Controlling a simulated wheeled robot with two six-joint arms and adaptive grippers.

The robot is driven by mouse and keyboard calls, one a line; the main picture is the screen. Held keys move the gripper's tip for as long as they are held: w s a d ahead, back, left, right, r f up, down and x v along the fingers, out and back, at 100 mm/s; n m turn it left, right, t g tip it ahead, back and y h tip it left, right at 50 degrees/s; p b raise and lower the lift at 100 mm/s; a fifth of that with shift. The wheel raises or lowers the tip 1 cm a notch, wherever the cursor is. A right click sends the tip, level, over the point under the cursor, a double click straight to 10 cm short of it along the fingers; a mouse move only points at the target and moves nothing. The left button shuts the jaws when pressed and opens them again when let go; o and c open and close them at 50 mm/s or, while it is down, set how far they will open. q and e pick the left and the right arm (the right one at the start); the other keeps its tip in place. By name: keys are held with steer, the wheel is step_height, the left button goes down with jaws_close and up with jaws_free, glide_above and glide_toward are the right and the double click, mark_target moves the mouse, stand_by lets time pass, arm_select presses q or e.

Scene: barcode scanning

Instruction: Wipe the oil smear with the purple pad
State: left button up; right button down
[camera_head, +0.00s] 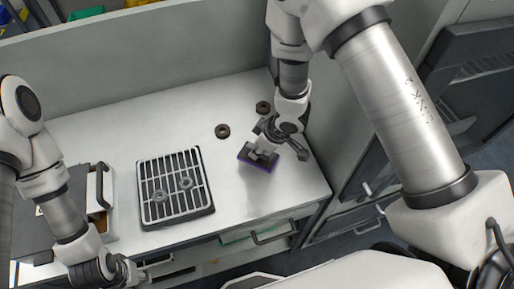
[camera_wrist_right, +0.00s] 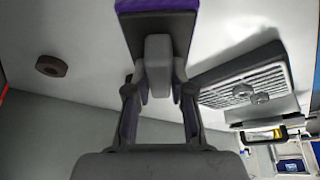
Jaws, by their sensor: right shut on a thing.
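The purple pad (camera_head: 258,161) is a dark block with a purple edge, at the right part of the white worktop. My right gripper (camera_head: 265,148) is above it, shut on its grey handle. In the right wrist view the handle (camera_wrist_right: 158,65) sits between the two fingers (camera_wrist_right: 158,88), with the pad's purple edge (camera_wrist_right: 157,5) at the top. The pad is at or close to the surface; contact cannot be told. I cannot make out the oil smear clearly. My left gripper (camera_head: 128,272) is at the lower left, away from the pad; its jaws are too unclear to read.
A grated tray (camera_head: 148,212) with grey rings on it stands left of the pad. Two dark rings (camera_head: 222,131) (camera_head: 263,107) lie behind the pad. A grey box (camera_head: 65,205) is at the left. A rear wall (camera_head: 160,57) bounds the worktop (camera_head: 275,205).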

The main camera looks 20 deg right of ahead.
steer(key=r+p, duration=0.2)
steer(key=r, duration=0.1)
steer(key=shift+w+r+p, duration=0.1)
steer(key=shift+w+p, duration=0.25)
steer(key=shift+p, duration=0.05)
steer(key=shift+s+r, duration=0.1)
steer(key=shift+r, duration=0.1)
steer(key=shift+s+r, duration=0.1)
steer(key=shift+s, duration=0.05)
